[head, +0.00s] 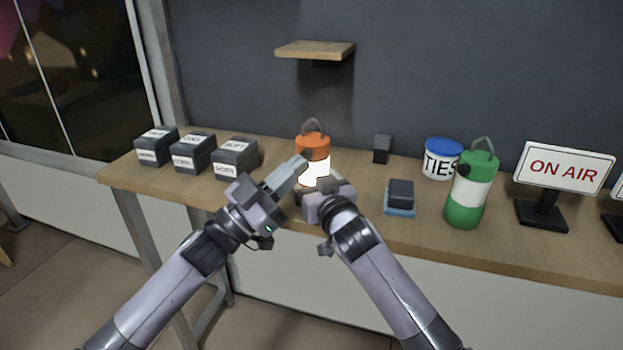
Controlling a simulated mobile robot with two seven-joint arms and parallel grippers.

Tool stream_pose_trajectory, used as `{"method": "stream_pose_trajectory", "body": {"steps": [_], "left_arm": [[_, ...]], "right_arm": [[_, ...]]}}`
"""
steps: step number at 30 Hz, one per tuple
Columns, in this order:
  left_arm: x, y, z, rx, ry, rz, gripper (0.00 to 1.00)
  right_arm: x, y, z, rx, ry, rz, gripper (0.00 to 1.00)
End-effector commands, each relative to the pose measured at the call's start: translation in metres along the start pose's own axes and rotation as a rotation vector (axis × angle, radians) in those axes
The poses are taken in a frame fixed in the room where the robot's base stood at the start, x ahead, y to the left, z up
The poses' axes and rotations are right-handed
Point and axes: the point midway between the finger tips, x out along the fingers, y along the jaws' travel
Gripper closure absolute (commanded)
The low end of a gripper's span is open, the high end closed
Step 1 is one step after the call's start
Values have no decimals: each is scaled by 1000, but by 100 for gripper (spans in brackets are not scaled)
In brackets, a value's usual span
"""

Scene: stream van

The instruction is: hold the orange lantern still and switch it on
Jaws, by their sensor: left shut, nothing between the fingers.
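The orange lantern (313,146) stands upright on the wooden bench, with its grey handle up. Its middle section glows bright warm white, so it is lit. My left gripper (302,163) is shut and empty, its fingertips at the lantern's left side by the lower edge of the orange cap. Whether they touch it cannot be told. My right gripper (319,190) is low in front of the lantern, at its base. The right gripper's own body hides its fingers and the lantern's lower part, so its grip cannot be seen.
Three labelled black boxes (236,159) stand left on the bench (135,178). To the right are a small dark block (382,149), a dark block on a blue base (400,195), a TIES tub (440,163), a green lantern (465,210) and an ON AIR sign (563,167). A shelf (315,50) juts out above.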

Motion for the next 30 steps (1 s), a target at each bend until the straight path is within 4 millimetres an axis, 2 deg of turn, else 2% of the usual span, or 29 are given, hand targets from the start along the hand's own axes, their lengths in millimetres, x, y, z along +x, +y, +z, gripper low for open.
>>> {"method": "stream_pose_trajectory", "body": {"steps": [12,26,27,29,30], "left_arm": [[-30,21,-21,-1,-2,0,100],[-35,26,-25,0,-1,0,100],[-35,26,-25,0,-1,0,100],[-35,26,-25,0,-1,1,100],[-35,26,-25,0,-1,1,100]], "right_arm": [[0,0,1,1,-2,0,63],[0,0,1,1,-2,0,63],[0,0,1,1,-2,0,20],[0,0,1,1,-2,0,1],[0,0,1,1,-2,0,0]]}}
